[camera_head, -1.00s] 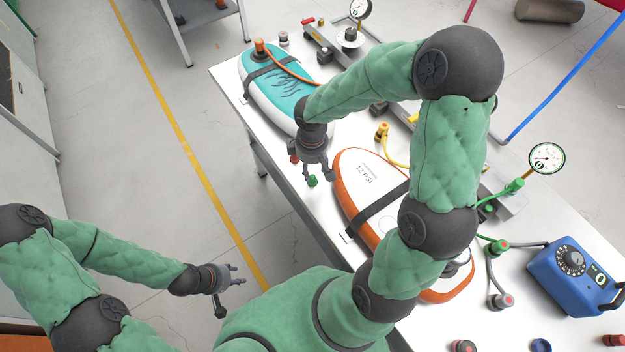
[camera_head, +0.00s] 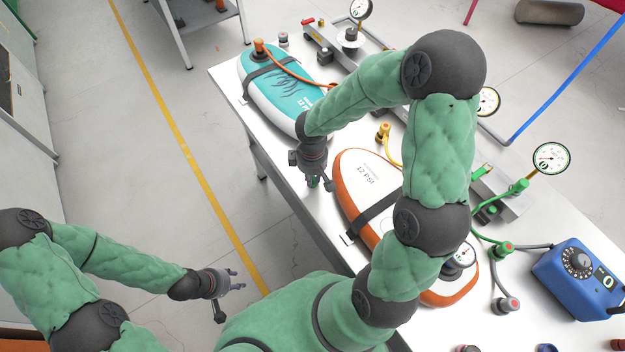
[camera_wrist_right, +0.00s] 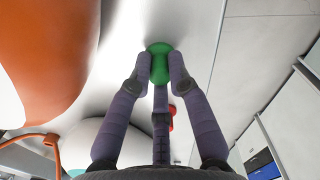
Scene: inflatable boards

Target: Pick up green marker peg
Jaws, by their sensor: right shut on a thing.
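The green marker peg (camera_head: 313,182) is at the white table's near-left edge, between the two boards. In the right wrist view its rounded green top (camera_wrist_right: 159,62) shows between the fingers. My right gripper (camera_head: 315,178) is over it, pointing down. In the right wrist view my right gripper (camera_wrist_right: 160,75) has its fingers shut around the peg. The peg's lower part is hidden, and I cannot tell whether it touches the table. My left gripper (camera_head: 236,282) is open and empty over the floor, away from the table.
An orange-rimmed white board (camera_head: 358,172) lies right of the peg, and a teal board (camera_head: 285,85) behind it. A red object (camera_wrist_right: 171,118) is behind the fingers in the right wrist view. A blue pump box (camera_head: 577,280) stands at the table's right.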

